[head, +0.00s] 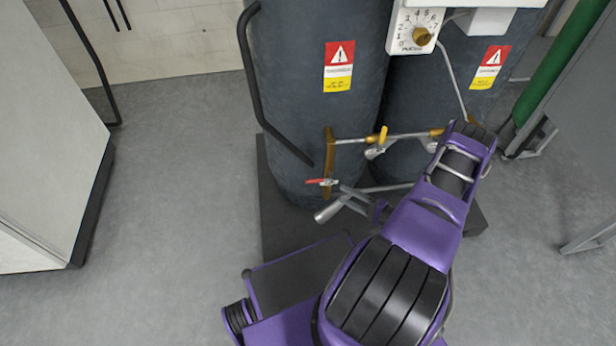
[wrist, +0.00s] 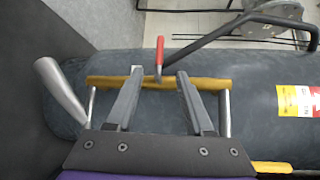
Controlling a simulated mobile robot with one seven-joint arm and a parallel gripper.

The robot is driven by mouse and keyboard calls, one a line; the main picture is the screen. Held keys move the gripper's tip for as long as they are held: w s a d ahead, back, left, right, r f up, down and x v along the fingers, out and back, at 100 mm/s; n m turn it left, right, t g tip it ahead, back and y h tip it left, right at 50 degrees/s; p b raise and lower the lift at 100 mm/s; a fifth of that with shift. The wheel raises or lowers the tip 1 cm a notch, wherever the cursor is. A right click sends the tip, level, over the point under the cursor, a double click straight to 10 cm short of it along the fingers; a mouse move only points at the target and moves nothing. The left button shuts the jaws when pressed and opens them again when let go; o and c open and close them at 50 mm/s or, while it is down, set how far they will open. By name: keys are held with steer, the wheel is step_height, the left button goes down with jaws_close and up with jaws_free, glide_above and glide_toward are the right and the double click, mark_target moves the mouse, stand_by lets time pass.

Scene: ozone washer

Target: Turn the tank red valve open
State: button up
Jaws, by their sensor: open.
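The red valve handle (head: 322,181) is small and sits low on the brass-coloured pipe at the front of the left dark tank (head: 300,110). In the wrist view the red handle (wrist: 160,52) stands up from the brass pipe (wrist: 210,84), in line with the gap between my fingertips. My gripper (wrist: 159,74) is open, with one finger on each side of that line and nothing held. In the head view my gripper (head: 348,192) is just right of the handle and partly hidden by my arm. I cannot tell whether the fingers touch the pipe.
A silver pipe end (head: 329,212) sticks out just below the handle. A black bent bar (head: 262,90) runs down the left tank. A yellow-handled valve (head: 382,135) and a dial box (head: 415,30) are to the right. Grey floor at left is clear.

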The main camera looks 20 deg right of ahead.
steer(key=b+x, duration=0.1)
steer(key=x, duration=1.4)
steer(key=shift+w+a, duration=0.25)
jaws_close()
stand_by(0.7)
